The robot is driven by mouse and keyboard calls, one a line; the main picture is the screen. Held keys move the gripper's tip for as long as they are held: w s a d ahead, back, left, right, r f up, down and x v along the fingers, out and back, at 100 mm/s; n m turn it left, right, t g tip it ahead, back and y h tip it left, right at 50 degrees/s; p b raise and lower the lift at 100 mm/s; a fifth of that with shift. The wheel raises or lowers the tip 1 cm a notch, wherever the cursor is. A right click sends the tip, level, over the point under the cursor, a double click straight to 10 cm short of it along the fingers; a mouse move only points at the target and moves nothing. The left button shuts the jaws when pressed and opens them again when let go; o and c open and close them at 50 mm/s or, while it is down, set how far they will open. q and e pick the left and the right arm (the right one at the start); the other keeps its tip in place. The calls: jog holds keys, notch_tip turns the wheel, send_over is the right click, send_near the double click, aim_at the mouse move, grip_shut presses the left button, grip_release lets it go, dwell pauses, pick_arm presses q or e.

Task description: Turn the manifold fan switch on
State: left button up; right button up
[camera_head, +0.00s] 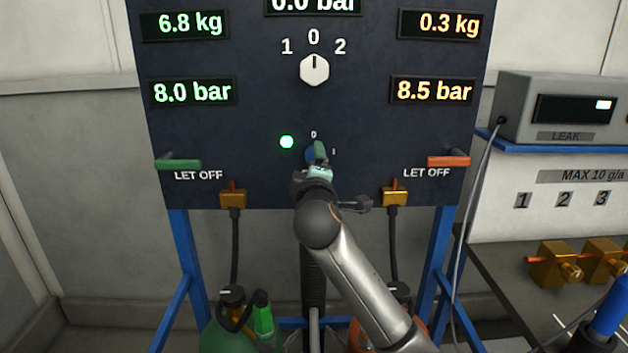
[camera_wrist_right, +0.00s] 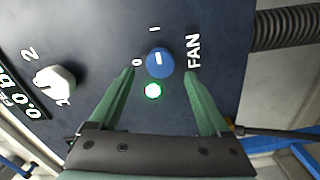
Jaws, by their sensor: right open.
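The fan switch is a blue round knob (camera_wrist_right: 160,65) on the dark panel (camera_head: 260,180), with a FAN label beside it. Its white mark points toward the "I" label, away from the "0". A green lamp (camera_head: 287,142) beside the knob is lit; it also shows in the wrist view (camera_wrist_right: 153,91). My right gripper (camera_head: 319,152) is at the panel in front of the knob and hides most of it in the head view. In the wrist view its green fingers (camera_wrist_right: 158,74) are open, on either side of the knob, with visible gaps. My left gripper is not in view.
A white selector knob (camera_head: 314,70) points to 0 above. A green lever (camera_head: 180,163) and an orange lever (camera_head: 447,161) stick out at the sides. Brass fittings (camera_head: 233,197) with hoses sit below. A leak meter (camera_head: 558,108) stands at the right.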

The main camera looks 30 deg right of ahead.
jog(key=v, duration=0.7)
jog(key=shift+s+a, duration=0.2)
jog(key=shift+s, duration=0.1)
